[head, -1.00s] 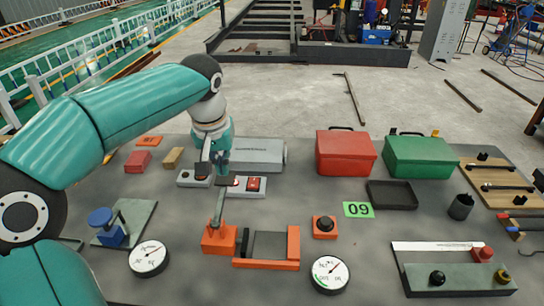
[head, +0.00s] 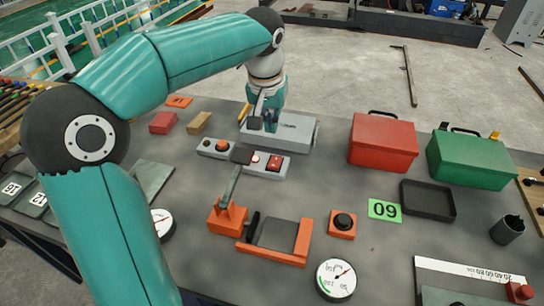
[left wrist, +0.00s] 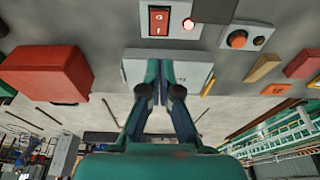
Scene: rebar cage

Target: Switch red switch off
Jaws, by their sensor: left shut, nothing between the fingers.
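The red switch (head: 275,163) is a red rocker on a grey box (head: 250,166), beside a small lit red lamp (head: 256,158). It also shows at the top of the left wrist view (left wrist: 159,20), with the lamp (left wrist: 188,24) next to it. My left gripper (head: 270,122) is shut and empty. It is over the grey case (head: 300,130) behind the switch box, apart from the switch. In the left wrist view its fingers (left wrist: 161,75) are together in front of that case. My right gripper is not in view.
A box with an orange button (head: 222,147) stands left of the switch box. An orange clamp with a raised lever (head: 236,180) stands in front, its dark handle near the switch box. A red toolbox (head: 383,143) and a green toolbox (head: 468,158) stand to the right.

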